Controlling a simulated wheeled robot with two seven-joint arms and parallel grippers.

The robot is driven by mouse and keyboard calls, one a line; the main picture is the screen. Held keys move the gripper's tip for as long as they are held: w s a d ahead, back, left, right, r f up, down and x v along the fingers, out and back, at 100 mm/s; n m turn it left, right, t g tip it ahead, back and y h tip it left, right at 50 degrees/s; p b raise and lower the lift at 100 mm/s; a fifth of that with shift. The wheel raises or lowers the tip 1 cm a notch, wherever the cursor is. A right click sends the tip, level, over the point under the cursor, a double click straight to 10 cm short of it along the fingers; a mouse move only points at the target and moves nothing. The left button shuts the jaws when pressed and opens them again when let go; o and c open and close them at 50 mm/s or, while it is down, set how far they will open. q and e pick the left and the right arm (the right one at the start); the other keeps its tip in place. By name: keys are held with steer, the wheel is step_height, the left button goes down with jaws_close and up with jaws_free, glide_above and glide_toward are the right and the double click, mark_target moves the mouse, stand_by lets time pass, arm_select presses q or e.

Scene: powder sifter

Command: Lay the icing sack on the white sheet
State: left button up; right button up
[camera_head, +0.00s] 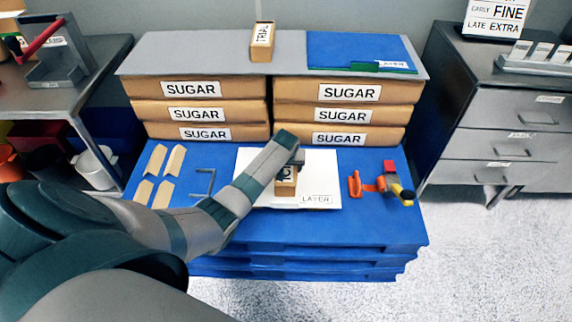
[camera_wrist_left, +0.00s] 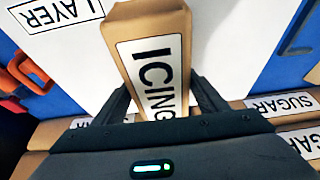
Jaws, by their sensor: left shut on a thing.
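The icing sack (camera_wrist_left: 158,62) is a small brown block with a white ICING label. In the head view the icing sack (camera_head: 286,187) is over the white sheet (camera_head: 322,172), which is marked LAYER and lies on the blue pallet stack. My left gripper (camera_head: 290,160) is shut on the sack and covers part of it. In the left wrist view its fingers (camera_wrist_left: 160,100) stand on both sides of the sack, with the white sheet (camera_wrist_left: 75,65) behind. I cannot tell whether the sack touches the sheet. My right gripper is not in view.
Several SUGAR sacks (camera_head: 190,90) are stacked behind, under a grey board (camera_head: 200,52) bearing a TRIAL block (camera_head: 262,42) and a blue sheet (camera_head: 350,48). Cardboard corner pieces (camera_head: 157,160) lie left on the blue pallet (camera_head: 240,228). An orange tool (camera_head: 365,184) lies right of the sheet.

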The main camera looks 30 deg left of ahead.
arm_select(q)
steer(key=shift+w, duration=0.1)
steer(key=o, duration=1.9)
steer(key=shift+o, duration=0.2)
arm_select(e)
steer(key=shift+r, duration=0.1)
arm_select(q)
steer(key=shift+v, duration=0.75)
steer(key=p+v, duration=0.1)
steer(key=v, duration=0.9)
steer(key=shift+s+d+r, duration=0.1)
steer(key=shift+s+r, duration=0.15)
steer(key=shift+r, duration=0.1)
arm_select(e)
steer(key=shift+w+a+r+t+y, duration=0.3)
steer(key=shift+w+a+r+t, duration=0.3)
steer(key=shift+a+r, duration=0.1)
